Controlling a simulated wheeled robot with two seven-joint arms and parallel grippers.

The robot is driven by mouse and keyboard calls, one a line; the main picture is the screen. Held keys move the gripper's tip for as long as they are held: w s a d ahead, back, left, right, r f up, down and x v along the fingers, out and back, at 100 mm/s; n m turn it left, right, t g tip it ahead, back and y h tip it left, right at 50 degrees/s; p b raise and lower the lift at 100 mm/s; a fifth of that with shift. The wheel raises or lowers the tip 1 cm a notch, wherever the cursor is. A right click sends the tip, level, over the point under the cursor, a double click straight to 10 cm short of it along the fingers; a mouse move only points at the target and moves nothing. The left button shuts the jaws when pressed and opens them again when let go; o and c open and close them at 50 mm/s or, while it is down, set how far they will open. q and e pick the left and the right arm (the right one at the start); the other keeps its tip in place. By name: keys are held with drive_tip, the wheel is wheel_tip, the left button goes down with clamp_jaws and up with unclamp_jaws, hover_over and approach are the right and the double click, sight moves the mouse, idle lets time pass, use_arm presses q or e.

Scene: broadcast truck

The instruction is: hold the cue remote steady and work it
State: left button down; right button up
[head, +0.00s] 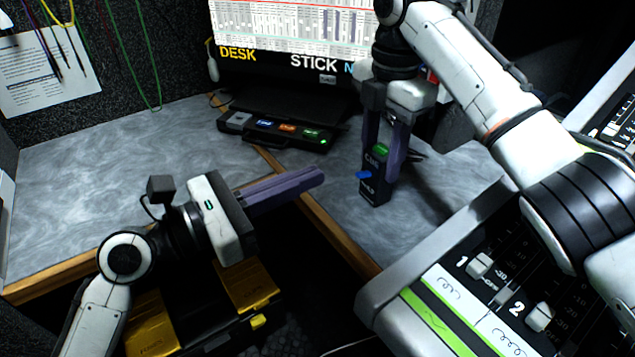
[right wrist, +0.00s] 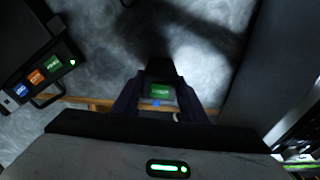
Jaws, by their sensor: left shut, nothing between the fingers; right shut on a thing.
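The cue remote (head: 374,190) is a small dark box marked "CUE", with a green button on its upper part and a blue part sticking out at its left side. My right gripper (head: 384,165) comes from above and is shut on it, one finger on each side, holding it upright over the desk. In the right wrist view the remote (right wrist: 160,72) stands between the fingers, with its green label facing the camera. I cannot tell whether its base touches the desk. My left gripper (head: 318,177) is shut and empty, its purple fingers together, left of the remote and pointing toward it.
A dark button box (head: 240,122) with several coloured buttons sits on the grey desk (head: 90,180) below a monitor (head: 290,30). A fader console (head: 470,270) fills the lower right. A black and yellow case (head: 255,285) is below my left gripper. The desk's left part is clear.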

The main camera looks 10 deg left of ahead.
idle(0.3)
drive_tip(key=o, duration=1.2)
drive_tip(key=shift+r, duration=0.1)
